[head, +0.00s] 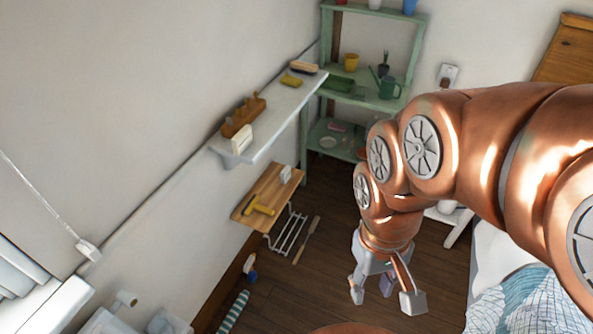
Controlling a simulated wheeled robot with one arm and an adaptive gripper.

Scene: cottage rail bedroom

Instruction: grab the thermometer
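I cannot tell for certain which object is the thermometer. A small white block-like object (240,138) stands near the front end of the white wall shelf (262,125). Another small white upright object (286,173) stands on the lower wooden shelf (268,188), close to a yellow-handled tool (259,208). My gripper (384,293) hangs pointing down over the dark floor, right of both shelves and well apart from them.
A green shelf unit (318,110) with pots and a watering can (385,86) stands in the far corner. A white rack (290,232) is below the wooden shelf. A bed (500,262) is at the right. Dark floor (325,265) lies open between.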

